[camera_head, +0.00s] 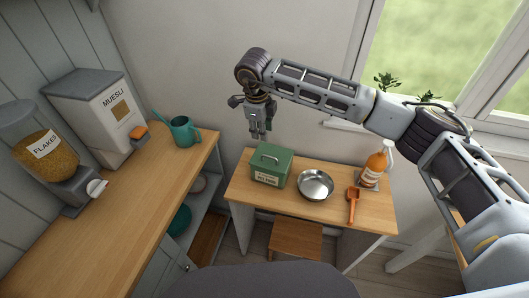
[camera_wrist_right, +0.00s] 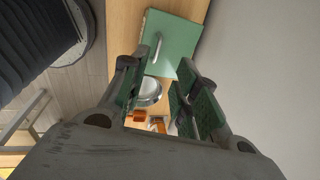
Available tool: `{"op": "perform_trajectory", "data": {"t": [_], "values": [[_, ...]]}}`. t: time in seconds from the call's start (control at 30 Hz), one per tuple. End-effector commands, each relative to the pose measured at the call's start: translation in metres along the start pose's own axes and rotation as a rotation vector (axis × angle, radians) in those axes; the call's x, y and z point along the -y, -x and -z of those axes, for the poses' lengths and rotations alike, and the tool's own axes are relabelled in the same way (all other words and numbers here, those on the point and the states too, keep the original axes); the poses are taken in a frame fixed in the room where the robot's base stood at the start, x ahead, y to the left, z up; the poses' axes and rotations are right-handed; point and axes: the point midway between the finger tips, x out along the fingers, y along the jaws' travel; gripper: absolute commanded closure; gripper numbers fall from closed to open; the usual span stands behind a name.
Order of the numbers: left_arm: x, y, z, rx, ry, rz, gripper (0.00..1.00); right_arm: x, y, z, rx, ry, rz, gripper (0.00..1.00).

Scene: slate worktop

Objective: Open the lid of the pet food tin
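The green pet food tin (camera_head: 271,170) stands on the small wooden table. It has a pale label on its front and a raised handle on its lid (camera_head: 272,157). The lid looks shut. My right gripper (camera_head: 259,136) hangs fingers-down above the tin, near its back left side, and is apart from it. In the right wrist view the tin's lid (camera_wrist_right: 180,42) and its pale handle (camera_wrist_right: 157,47) show beyond the fingertips. The right gripper's green-padded fingers (camera_wrist_right: 162,75) are apart with nothing between them. My left gripper is not in view.
A metal bowl (camera_head: 315,185), an orange scoop (camera_head: 352,205) and an orange pump bottle (camera_head: 375,168) stand right of the tin. The left worktop (camera_head: 110,230) holds flakes and muesli dispensers (camera_head: 108,117) and a teal watering can (camera_head: 184,132). A wall is behind the table.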

Motion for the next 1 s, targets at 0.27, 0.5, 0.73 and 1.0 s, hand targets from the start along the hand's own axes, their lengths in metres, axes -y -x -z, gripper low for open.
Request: {"op": "perform_trajectory", "data": {"t": [0.27,0.5,0.73,1.0], "values": [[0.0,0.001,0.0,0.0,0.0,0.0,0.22,-0.001,-0.004,0.0,0.001,0.0,-0.003,0.7],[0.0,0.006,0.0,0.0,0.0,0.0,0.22,-0.001,-0.022,0.0,0.001,0.0,-0.003,0.7],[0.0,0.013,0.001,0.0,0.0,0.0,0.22,-0.001,-0.052,0.0,0.001,-0.001,-0.004,0.7],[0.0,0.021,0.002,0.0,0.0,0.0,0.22,-0.001,-0.087,-0.001,0.001,0.0,-0.004,0.7]]}}
